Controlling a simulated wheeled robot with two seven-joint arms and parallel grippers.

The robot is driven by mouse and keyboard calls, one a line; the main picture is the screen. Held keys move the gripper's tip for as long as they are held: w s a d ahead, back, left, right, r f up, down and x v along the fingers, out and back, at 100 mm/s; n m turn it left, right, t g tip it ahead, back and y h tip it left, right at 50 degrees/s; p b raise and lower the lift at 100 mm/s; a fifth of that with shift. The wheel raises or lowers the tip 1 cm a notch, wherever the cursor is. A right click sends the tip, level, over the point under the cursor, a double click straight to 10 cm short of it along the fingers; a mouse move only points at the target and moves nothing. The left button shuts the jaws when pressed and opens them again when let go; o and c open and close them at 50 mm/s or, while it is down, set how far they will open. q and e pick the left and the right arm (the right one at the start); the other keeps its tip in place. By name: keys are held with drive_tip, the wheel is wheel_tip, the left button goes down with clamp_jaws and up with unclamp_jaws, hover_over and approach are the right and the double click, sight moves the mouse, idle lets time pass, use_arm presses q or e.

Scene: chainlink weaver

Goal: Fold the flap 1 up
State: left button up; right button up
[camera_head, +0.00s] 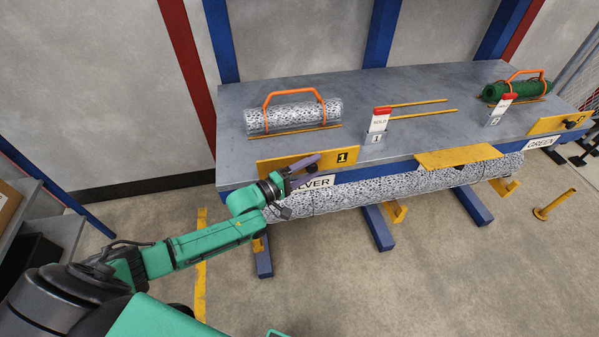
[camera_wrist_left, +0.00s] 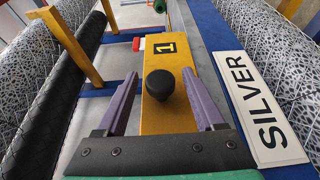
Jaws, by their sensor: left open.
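Flap 1 (camera_head: 305,161) is a yellow plate marked "1" at the front edge of the grey table, above the SILVER sign. It also shows in the left wrist view (camera_wrist_left: 166,62), with a round black knob (camera_wrist_left: 160,84) on it. My left gripper (camera_head: 299,170) is at the flap's left part. In the left wrist view its two purple fingers (camera_wrist_left: 161,85) are open, one on each side of the knob, with gaps between. In the head view the gripper hides the knob. The flap's exact tilt is hard to tell. My right gripper is out of view.
A long silver mesh roll (camera_head: 400,186) lies along the table's front, below the flap. Another yellow flap (camera_head: 458,157) is to the right.

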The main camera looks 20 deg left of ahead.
use_arm(q)
drive_tip(key=v, duration=1.4)
drive_tip(key=shift+r, duration=0.15)
drive_tip(key=shift+a, duration=0.15)
drive_tip(key=s+a+f+m+g+y, duration=0.2)
drive_tip(key=s+a+f+y, duration=0.15)
drive_tip(key=f, duration=0.65)
drive_tip(key=s+a+f+m+g+y, duration=0.2)
drive_tip(key=s+a+f+m+y, duration=0.15)
drive_tip(key=f, duration=0.55)
drive_tip(key=s+a+f+m+g+y, duration=0.2)
drive_tip(key=s+a+f, duration=0.15)
drive_tip(key=f, duration=0.65)
drive_tip(key=s+d+f+m+g, duration=0.3)
drive_tip(key=s+f, duration=0.3)
drive_tip(key=s, duration=0.5)
drive_tip(key=s+d+f+m+g+y, duration=0.1)
drive_tip(key=s+d+f+m+g, duration=0.2)
drive_tip(key=s+f, duration=0.4)
drive_tip(key=s+d+g, duration=0.1)
drive_tip(key=s+d, duration=0.1)
drive_tip(key=s, duration=0.2)
drive_tip(key=shift+s+f+g, duration=0.15)
drive_tip(key=shift+f+g, duration=0.1)
drive_tip(key=shift+g, duration=0.15)
